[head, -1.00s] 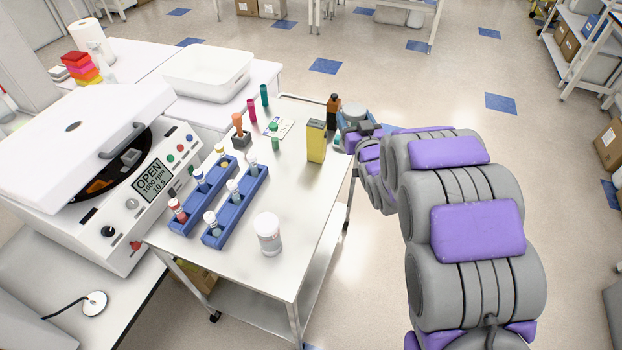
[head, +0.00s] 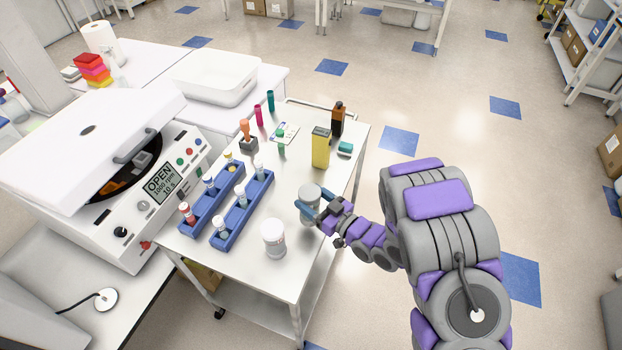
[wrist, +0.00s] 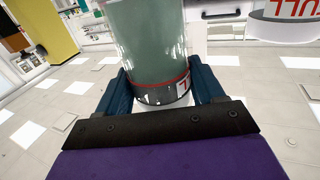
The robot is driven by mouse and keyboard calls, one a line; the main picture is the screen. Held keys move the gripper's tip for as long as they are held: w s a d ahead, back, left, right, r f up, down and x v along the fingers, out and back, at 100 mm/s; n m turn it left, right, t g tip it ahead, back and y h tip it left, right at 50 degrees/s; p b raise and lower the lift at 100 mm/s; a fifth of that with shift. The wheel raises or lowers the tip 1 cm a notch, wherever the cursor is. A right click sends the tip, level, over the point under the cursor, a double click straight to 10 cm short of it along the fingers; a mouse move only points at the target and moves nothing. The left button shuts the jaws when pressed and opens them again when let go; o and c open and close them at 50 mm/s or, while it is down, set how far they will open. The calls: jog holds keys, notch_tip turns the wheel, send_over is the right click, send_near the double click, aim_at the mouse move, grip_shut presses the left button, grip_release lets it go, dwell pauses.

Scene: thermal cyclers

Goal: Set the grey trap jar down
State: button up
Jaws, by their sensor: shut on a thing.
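The grey trap jar (head: 309,196) is between the blue fingers of my gripper (head: 312,214), at the right edge of the steel cart top (head: 290,172). In the wrist view the jar (wrist: 150,45) is a grey-green cylinder with a red line and a dark band. There my gripper (wrist: 165,92) is shut around the banded end, a finger on each side. I cannot tell whether the jar's base touches the cart top.
A white-lidded jar (head: 273,240) stands just left and nearer. Two blue tube racks (head: 242,210) lie further left. A yellow tin (head: 321,148), a brown bottle (head: 337,120) and a teal block (head: 345,148) stand behind. The cart's near right corner looks clear.

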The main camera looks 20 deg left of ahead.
jog(key=s+d+n+g+p, duration=0.1)
jog(key=s+d, duration=0.2)
jog(key=s, duration=0.2)
jog(key=w+a+f, duration=0.1)
jog(key=w+a, duration=0.7)
jog(key=w, duration=0.5)
jog(key=shift+w+a+y, duration=0.3)
jog(key=shift+f+b, duration=0.55)
jog(key=shift+f, duration=1.35)
jog(key=o, duration=1.4)
jog(key=v, duration=1.2)
jog(key=shift+w+r+p, duration=0.15)
jog(key=shift+p, duration=0.25)
